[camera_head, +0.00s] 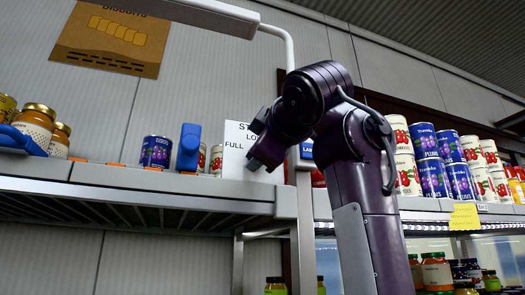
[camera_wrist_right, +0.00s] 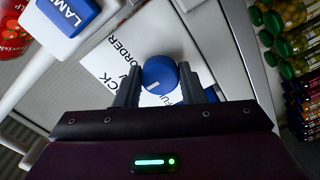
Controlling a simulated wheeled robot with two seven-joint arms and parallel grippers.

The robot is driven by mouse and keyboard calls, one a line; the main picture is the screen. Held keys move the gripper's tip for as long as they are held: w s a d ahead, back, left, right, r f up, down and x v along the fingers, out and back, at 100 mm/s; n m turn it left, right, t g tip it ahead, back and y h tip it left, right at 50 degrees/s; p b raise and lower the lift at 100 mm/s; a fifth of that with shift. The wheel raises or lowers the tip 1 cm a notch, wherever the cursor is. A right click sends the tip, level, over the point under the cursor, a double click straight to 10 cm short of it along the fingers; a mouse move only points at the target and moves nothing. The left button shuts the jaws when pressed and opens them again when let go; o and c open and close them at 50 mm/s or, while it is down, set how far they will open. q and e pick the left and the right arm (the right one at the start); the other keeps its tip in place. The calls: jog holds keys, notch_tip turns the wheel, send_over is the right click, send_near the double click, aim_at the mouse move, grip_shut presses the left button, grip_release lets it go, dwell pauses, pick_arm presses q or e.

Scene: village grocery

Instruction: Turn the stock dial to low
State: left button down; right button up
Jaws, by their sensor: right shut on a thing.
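The stock dial (camera_wrist_right: 161,73) is a round blue knob with a short white mark, in the right wrist view. It sits on a white card (camera_wrist_right: 118,62) printed with black words, of which "ORDER" is readable. In the head view my right gripper (camera_head: 262,150) covers the dial. Which word the mark points to I cannot tell. My left gripper is out of view.
A shelf (camera_head: 130,180) holds jars (camera_head: 36,122), a blue can (camera_head: 155,152) and a blue object (camera_head: 188,147) left of the card. Stacked cans (camera_head: 430,160) stand on the right. A white post (camera_head: 303,230) runs beside the card. A blue label block (camera_wrist_right: 66,14) is near the knob.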

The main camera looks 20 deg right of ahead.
jog(key=o, duration=1)
jog(key=shift+w, duration=0.2)
jog(key=s+b, duration=0.3)
jog(key=s, duration=0.5)
jog(key=shift+d, duration=0.15)
jog(key=shift+w, duration=0.1)
